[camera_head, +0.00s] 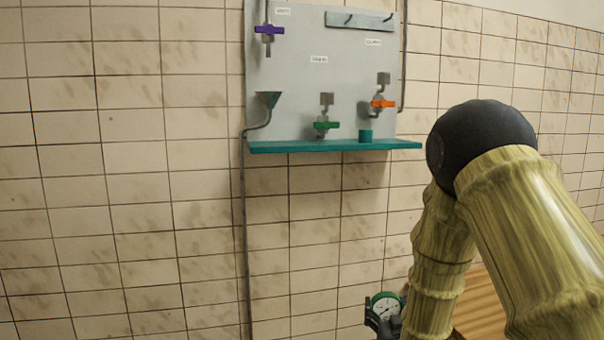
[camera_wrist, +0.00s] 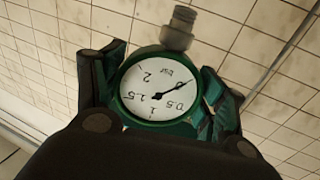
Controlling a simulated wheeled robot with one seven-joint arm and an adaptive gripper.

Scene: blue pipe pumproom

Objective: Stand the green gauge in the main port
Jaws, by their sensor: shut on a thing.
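The green gauge (camera_head: 387,306) has a round white dial and a green rim. My gripper (camera_head: 385,314) is shut on it, low in the head view beside my arm. In the wrist view, the gripper's fingers (camera_wrist: 160,88) clasp the gauge (camera_wrist: 150,88) from both sides. Its grey threaded stem (camera_wrist: 178,28) points away from the gripper, and the dial figures look upside down. On the wall panel, a green-handled valve (camera_head: 326,125) and an orange-handled valve (camera_head: 382,103) each have a grey upright fitting on top. The labels are too small to tell surely which is the main port.
The tiled wall below the shelf is mostly clear.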

